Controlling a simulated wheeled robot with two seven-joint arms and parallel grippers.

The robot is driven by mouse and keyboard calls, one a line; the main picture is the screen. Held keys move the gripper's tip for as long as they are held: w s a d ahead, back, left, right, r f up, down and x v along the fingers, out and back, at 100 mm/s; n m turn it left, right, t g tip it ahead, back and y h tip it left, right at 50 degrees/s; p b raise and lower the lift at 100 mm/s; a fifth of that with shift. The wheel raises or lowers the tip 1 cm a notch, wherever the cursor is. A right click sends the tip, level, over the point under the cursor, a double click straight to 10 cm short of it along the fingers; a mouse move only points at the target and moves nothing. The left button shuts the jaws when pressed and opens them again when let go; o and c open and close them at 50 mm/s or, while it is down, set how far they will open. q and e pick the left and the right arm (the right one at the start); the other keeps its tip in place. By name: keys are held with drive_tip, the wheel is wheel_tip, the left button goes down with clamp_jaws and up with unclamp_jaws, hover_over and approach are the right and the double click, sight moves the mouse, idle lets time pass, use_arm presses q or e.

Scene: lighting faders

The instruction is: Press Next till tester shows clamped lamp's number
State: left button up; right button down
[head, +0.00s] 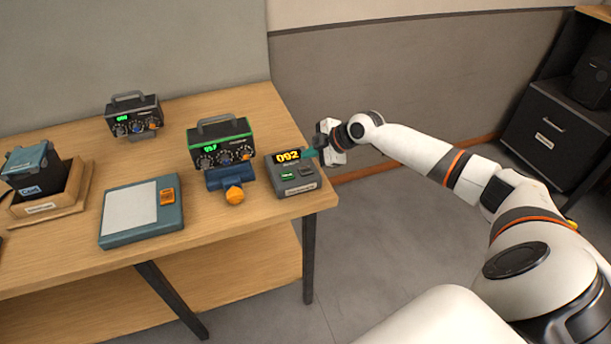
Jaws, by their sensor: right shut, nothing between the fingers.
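The tester (292,174) is a small grey box near the table's right end. Its orange display reads 092, and one button below it glows green beside a dark one. The lamp in the clamp (217,142) is a dark box with a green top edge, a handle and knobs. Its green display seems to read 95-something; the last character is unclear. The blue clamp (230,179) with an orange knob sits under it. My right gripper (313,153) is shut and empty, close to the tester's upper right side. I cannot tell whether it touches. My left gripper is not in view.
A second lamp box (134,116) stands at the back. A teal flat device (141,211) with a pale plate lies in front. A wooden tray (68,200) with dark items is at left. Black cabinets (553,134) stand far right; floor between is clear.

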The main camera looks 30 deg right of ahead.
sight(301, 168)
drive_tip(key=shift+f+b, duration=0.7)
drive_tip(key=shift+f, duration=0.7)
idle(0.9)
drive_tip(key=shift+f+b, duration=0.4)
drive_tip(key=shift+f+b, duration=0.3)
drive_tip(key=shift+f, duration=0.05)
idle(0.6)
drive_tip(key=shift+r+p, duration=0.5)
drive_tip(key=shift+r, duration=0.3)
wheel_tip(301, 168, up, 5)
drive_tip(key=p, duration=0.3)
drive_tip(key=shift+p, duration=0.35)
